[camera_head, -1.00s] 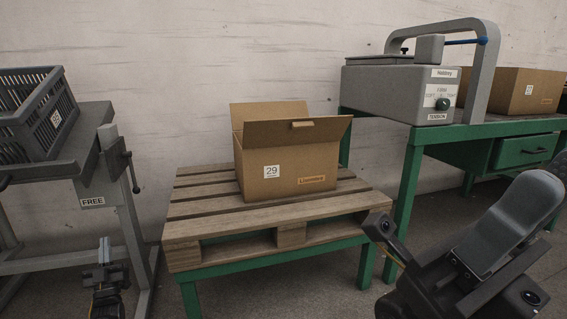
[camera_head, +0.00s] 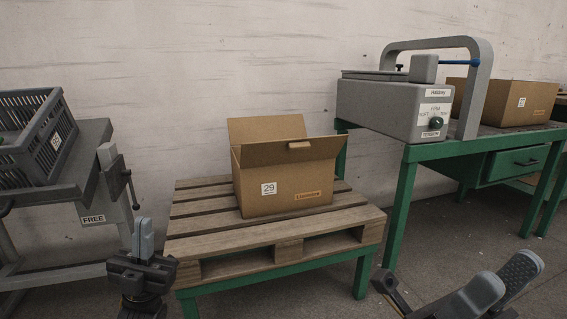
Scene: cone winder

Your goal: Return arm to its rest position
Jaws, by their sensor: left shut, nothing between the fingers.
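My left gripper (camera_head: 145,238) stands upright at the lower left, in front of the grey stand and left of the pallet. Its light grey fingers are together with nothing between them. My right gripper (camera_head: 503,281) is at the bottom right, below the green bench. Its two grey finger pads are apart, with nothing seen between them. The lower part of the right gripper is cut off by the picture edge.
An open cardboard box (camera_head: 290,188) labelled 29 sits on a wooden pallet (camera_head: 215,243) on a green stand. A grey crate (camera_head: 42,140) rests on the stand at left. A grey machine (camera_head: 385,108) and another box (camera_head: 512,102) are on the green bench (camera_head: 480,160).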

